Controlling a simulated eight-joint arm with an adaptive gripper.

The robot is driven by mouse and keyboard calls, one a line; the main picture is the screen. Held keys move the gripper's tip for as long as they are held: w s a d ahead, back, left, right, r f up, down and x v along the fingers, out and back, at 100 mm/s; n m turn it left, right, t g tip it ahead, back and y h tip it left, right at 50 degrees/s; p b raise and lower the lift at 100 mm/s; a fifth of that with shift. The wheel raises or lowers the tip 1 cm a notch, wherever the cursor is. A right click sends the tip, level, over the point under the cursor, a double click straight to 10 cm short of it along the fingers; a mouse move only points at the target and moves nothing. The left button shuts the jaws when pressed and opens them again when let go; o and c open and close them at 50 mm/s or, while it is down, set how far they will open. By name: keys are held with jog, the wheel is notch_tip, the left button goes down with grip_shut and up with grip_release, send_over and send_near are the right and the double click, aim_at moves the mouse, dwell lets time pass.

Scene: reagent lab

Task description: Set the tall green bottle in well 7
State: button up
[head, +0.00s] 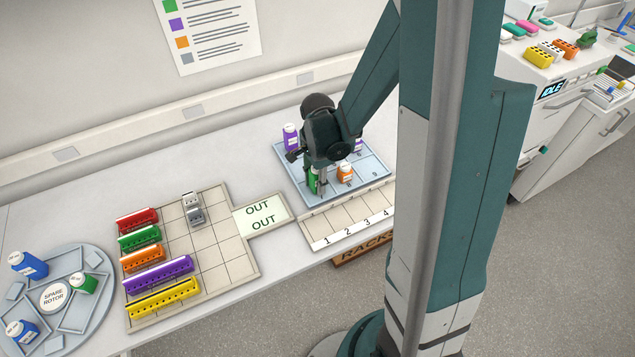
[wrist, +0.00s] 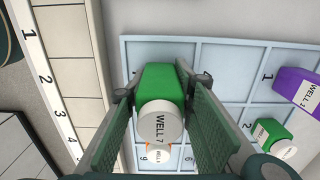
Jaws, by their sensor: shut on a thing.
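The tall green bottle (wrist: 162,84) has a white cap marked "WELL 7". My gripper (wrist: 160,115) is shut on it, with one finger on each side. In the head view the green bottle (head: 314,181) shows at the front left corner of the pale blue well tray (head: 290,168), partly covered by my gripper (head: 318,187). In the wrist view the tray (wrist: 222,56) lies under the bottle, at its corner cell. I cannot tell whether the base touches the tray. The bottle's own well number is hidden.
An orange bottle (head: 345,173) stands close right of the held one. Purple bottles (head: 291,136) and a shorter green bottle (wrist: 270,132) are on the tray. A numbered rack strip (head: 345,222) lies in front. A rack board (head: 215,257) and spare rotor (head: 95,258) are left.

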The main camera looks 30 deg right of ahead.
jog(key=shift+f, duration=0.15)
jog(key=o, duration=0.9)
jog(key=shift+r, duration=0.2)
jog(key=shift+r+p, duration=0.5)
jog(key=shift+r, duration=5.5)
